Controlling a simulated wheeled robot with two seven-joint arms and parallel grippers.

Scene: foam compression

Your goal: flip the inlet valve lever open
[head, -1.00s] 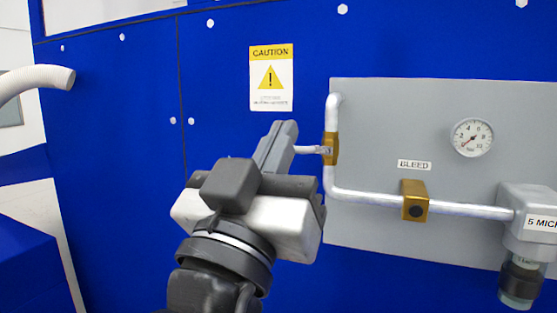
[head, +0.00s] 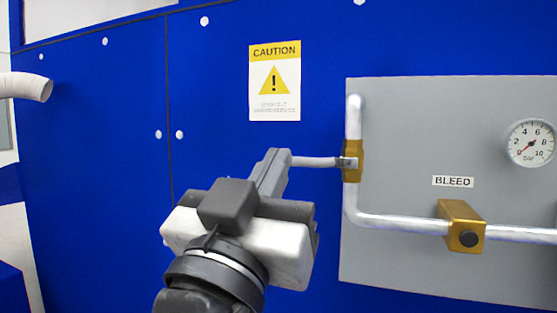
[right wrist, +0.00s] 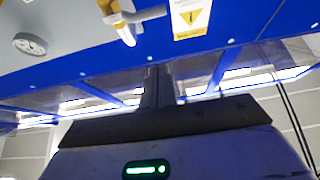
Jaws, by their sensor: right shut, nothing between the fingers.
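The inlet valve is a brass block (head: 353,167) on the vertical pipe at the panel's left edge. Its pale lever (head: 318,162) points left, about level. My right gripper (head: 272,165) is shut and empty, its fingertips by the lever's free end. In the head view they overlap that end, so I cannot tell whether they touch. In the right wrist view the shut fingers (right wrist: 157,78) point up towards the blue wall, and the lever (right wrist: 127,34) shows apart from them, up and to the left. My left gripper is out of view.
The grey panel (head: 400,120) carries the gauge (head: 530,143), the BLEED label (head: 453,181) and a second brass valve (head: 461,226) on the lower pipe. A caution sign (head: 274,82) is on the flat blue wall, above my gripper.

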